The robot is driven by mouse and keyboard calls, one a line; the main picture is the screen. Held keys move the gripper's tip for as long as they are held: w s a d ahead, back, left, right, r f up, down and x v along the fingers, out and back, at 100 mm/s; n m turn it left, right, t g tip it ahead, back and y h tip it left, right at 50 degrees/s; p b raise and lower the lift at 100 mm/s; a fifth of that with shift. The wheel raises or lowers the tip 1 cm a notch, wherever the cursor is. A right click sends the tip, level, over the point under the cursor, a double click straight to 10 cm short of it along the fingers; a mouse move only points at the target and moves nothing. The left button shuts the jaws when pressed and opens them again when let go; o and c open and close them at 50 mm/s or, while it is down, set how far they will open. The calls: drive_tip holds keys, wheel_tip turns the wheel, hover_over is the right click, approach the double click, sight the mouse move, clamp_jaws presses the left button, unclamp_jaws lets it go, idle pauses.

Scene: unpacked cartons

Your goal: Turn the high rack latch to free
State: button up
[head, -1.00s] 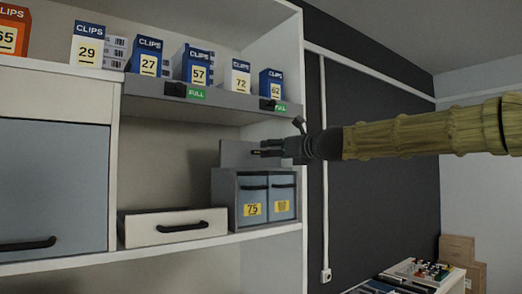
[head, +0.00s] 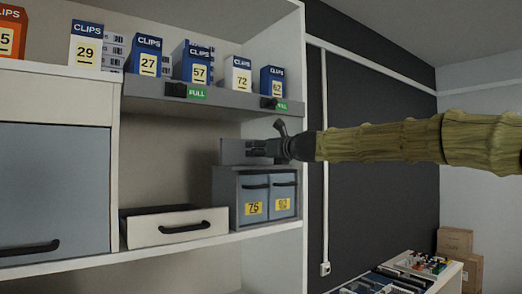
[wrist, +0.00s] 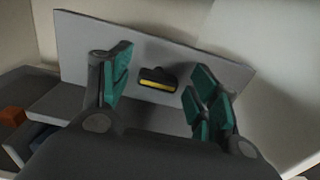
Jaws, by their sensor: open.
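The latch (wrist: 157,80) is a small black bar with a yellow stripe, set on an upright grey panel (wrist: 85,45) in the wrist view. In the head view the panel (head: 231,152) stands above the two small blue-grey drawers, and my gripper hides the latch. My gripper (head: 256,147) reaches in from the right, close in front of the panel. In the wrist view my gripper (wrist: 160,72) is open, with one green-padded finger on each side of the latch. There are visible gaps between the pads and the latch.
The small drawer unit (head: 229,205) stands below my gripper, beside an open white drawer (head: 179,236). A grey ledge with clip boxes (head: 148,60) and green FULL tags (head: 197,93) runs above. The shelf's right side wall (head: 290,125) is near my wrist.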

drive_tip(key=shift+a, duration=0.1)
drive_tip(key=c, duration=1)
drive_tip(key=shift+n, duration=0.3)
drive_tip(key=n+b, duration=0.1)
drive_tip(key=n, duration=0.2)
drive_tip(key=shift+f+n, duration=0.1)
drive_tip(key=shift+n, duration=0.2)
drive_tip(key=n+b, duration=0.1)
drive_tip(key=n, duration=0.3)
drive_tip(key=shift+a+f+n+b, duration=0.1)
drive_tip(key=shift+n+b, duration=0.2)
drive_tip(key=shift+b, duration=0.1)
drive_tip(key=n+b, duration=0.2)
drive_tip(key=n, duration=0.2)
drive_tip(key=shift+s, duration=0.1)
drive_tip(key=n+b, duration=0.2)
drive_tip(key=n, duration=0.3)
drive_tip(key=shift+f, duration=0.1)
drive_tip(key=shift+b, duration=0.3)
